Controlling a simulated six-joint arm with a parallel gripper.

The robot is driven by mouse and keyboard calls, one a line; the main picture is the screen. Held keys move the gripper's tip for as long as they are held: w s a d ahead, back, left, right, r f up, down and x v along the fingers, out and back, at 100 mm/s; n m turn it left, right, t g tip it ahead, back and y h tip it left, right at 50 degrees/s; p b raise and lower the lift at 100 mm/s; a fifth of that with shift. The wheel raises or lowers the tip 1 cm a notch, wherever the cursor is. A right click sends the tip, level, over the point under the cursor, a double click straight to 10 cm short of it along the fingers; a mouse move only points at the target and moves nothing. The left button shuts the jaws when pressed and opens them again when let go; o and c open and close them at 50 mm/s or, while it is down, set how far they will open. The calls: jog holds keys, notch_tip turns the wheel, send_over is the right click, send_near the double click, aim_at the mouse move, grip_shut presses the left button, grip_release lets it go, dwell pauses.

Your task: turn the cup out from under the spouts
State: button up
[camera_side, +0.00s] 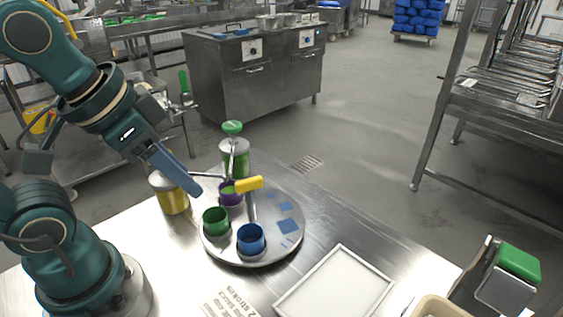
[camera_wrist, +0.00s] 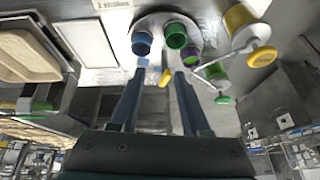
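A round metal turntable (camera_side: 283,242) carries a green cup (camera_side: 216,221), a blue cup (camera_side: 250,238) and a purple cup (camera_side: 231,198). The purple cup sits at the back, close to the spout ends, with something green showing at its mouth. A yellow handle (camera_side: 249,184) stands on a post on the turntable; it also shows in the wrist view (camera_wrist: 166,77). A yellow-filled dispenser (camera_side: 171,195) and a green-topped dispenser (camera_side: 235,160) stand behind. My gripper (camera_wrist: 160,70) is open and empty; its fingers are apart, with the yellow handle visible between them. In the side view it is left of the handle.
A white tray (camera_side: 334,286) lies on the table in front right of the turntable. A beige bin (camera_side: 438,307) and a green-topped device (camera_side: 517,262) are at the right edge. Dispenser spouts reach over the turntable's rear. The table between turntable and tray is clear.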

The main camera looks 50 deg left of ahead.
jog(key=w+r+m+g, duration=0.2)
jog(key=w+r, duration=0.1)
jog(key=w, duration=0.3)
jog(key=g, duration=0.3)
send_over(249, 180)
jog(key=shift+m, duration=0.4)
notch_tip(249, 180, down, 4)
jog(key=shift+a+f, duration=0.1)
jog(key=shift+f, duration=2.95)
grip_shut()
